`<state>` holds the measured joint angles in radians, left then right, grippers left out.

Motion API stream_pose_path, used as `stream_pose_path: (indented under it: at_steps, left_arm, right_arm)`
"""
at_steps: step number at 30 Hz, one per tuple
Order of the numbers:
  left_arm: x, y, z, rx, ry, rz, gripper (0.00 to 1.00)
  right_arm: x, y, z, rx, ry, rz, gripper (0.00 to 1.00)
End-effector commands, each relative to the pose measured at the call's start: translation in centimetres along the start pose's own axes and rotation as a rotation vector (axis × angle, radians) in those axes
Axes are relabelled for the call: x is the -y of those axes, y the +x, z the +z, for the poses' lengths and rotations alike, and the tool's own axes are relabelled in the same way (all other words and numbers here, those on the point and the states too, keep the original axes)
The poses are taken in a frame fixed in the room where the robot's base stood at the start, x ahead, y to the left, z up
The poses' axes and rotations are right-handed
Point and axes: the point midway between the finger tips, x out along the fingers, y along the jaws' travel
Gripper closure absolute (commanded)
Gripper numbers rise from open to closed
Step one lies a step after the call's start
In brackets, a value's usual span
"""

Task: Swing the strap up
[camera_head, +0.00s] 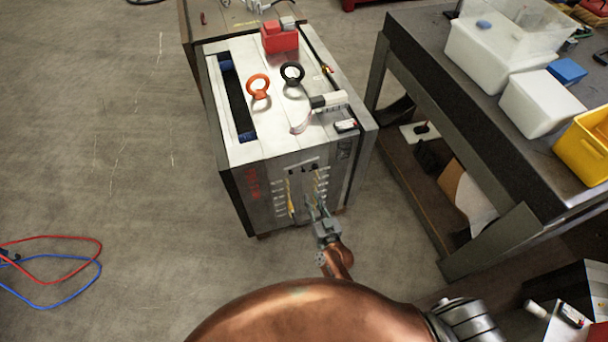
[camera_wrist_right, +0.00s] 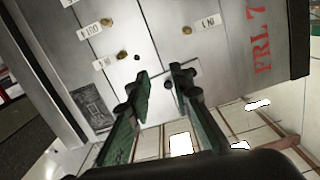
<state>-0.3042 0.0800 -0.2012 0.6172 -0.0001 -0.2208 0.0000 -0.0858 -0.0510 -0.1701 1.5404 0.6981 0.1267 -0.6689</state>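The mould base (camera_head: 285,125) is a large grey metal block standing on the floor, with fittings on its near face. My right gripper (camera_head: 312,201) reaches low against that face. In the right wrist view its two green-and-black fingers (camera_wrist_right: 162,82) are apart, with a gap between their tips. A narrow grey metal piece with a dark hole, perhaps the end of the strap (camera_wrist_right: 168,86), shows in this gap, close to the face. I cannot tell whether either finger touches it. In the head view the strap cannot be made out clearly behind the gripper. My left gripper is not in view.
Brass fittings with number labels (camera_wrist_right: 90,30) sit near the fingertips. An orange lifting eye (camera_head: 258,86), a black lifting eye (camera_head: 292,73) and a red box (camera_head: 280,38) stand on top. A dark workbench (camera_head: 425,75) is close on the right. The left floor is mostly clear.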

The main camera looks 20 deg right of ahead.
Motion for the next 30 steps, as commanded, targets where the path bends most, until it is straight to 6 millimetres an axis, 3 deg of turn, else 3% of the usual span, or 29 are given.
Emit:
stream_pose_path:
  at_steps: [1, 3, 6, 19, 30]
  left_arm:
    - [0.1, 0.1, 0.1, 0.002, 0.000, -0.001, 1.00]
    - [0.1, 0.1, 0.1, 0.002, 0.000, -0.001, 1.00]
    - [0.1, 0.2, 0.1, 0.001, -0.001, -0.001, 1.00]
    - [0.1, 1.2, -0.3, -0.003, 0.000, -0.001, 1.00]
    - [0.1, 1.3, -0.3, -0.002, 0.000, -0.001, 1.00]
  right_arm:
    - [0.1, 0.6, -2.0, -0.041, 0.008, 0.008, 0.80]
    - [0.2, 1.0, -3.7, -0.074, 0.013, 0.014, 0.80]
    - [0.3, 1.9, -4.8, -0.094, 0.016, 0.017, 0.80]
    - [0.2, 7.9, -5.2, -0.093, 0.017, 0.017, 0.80]
    - [0.1, 8.9, -5.3, -0.091, 0.015, 0.017, 0.80]
